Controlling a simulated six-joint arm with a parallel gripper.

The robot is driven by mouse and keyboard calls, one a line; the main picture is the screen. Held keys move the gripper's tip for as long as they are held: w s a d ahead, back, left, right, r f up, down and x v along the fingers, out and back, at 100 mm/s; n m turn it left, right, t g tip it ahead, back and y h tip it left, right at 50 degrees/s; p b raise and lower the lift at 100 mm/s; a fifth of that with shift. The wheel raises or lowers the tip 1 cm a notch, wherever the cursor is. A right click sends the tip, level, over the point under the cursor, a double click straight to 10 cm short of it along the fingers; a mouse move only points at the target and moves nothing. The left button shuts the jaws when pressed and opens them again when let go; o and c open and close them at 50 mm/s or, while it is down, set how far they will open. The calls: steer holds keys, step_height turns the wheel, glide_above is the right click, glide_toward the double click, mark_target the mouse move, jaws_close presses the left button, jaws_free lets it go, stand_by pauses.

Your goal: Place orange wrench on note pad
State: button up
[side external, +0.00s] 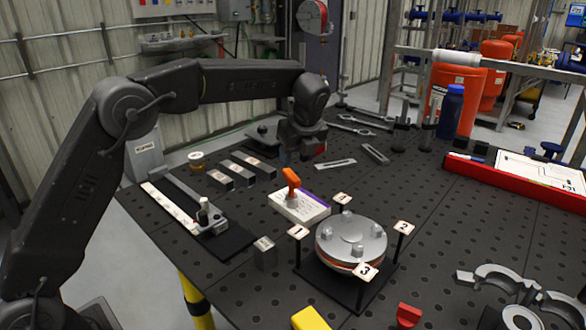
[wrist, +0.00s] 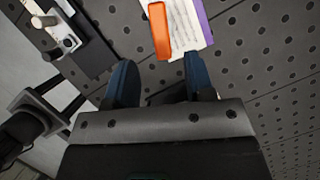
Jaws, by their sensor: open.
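The orange wrench (side external: 291,181) appears in the side view as a short, upright, slightly tilted orange piece over the note pad (side external: 305,210), its lower end seeming to meet the pad. In the wrist view the orange wrench (wrist: 160,32) overlaps the left part of the white, purple-edged note pad (wrist: 184,28). My gripper (side external: 302,155) is open and empty, behind the pad and above the table in the side view. In the wrist view the fingers of my gripper (wrist: 160,80) are spread apart, with the wrench just beyond them, clear of both.
A round flanged part (side external: 352,240) with numbered markers stands in front of the pad. Several dark blocks (side external: 232,173) lie to its left, near a long pale strip (side external: 170,206). A red tray (side external: 515,180) is at the right. The perforated table is open at centre right.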

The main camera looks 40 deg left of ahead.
steer(key=s+r+n+t+h, duration=0.1)
steer(key=s+r+n, duration=0.4)
steer(key=s, duration=0.4)
steer(key=s+r+n+t+h, duration=0.1)
steer(key=s+r+n, duration=0.4)
steer(key=s, duration=0.4)
steer(key=s+d+f+n+t+h, duration=0.1)
steer(key=s+f+n, duration=0.3)
steer(key=s+n, duration=0.2)
steer(key=s+d+f+n+t+h, duration=0.1)
steer(key=s+f+n, duration=0.2)
steer(key=s+n, duration=0.3)
steer(key=s, duration=0.4)
steer(key=shift+s+f, duration=0.25)
steer(key=shift+f, duration=0.1)
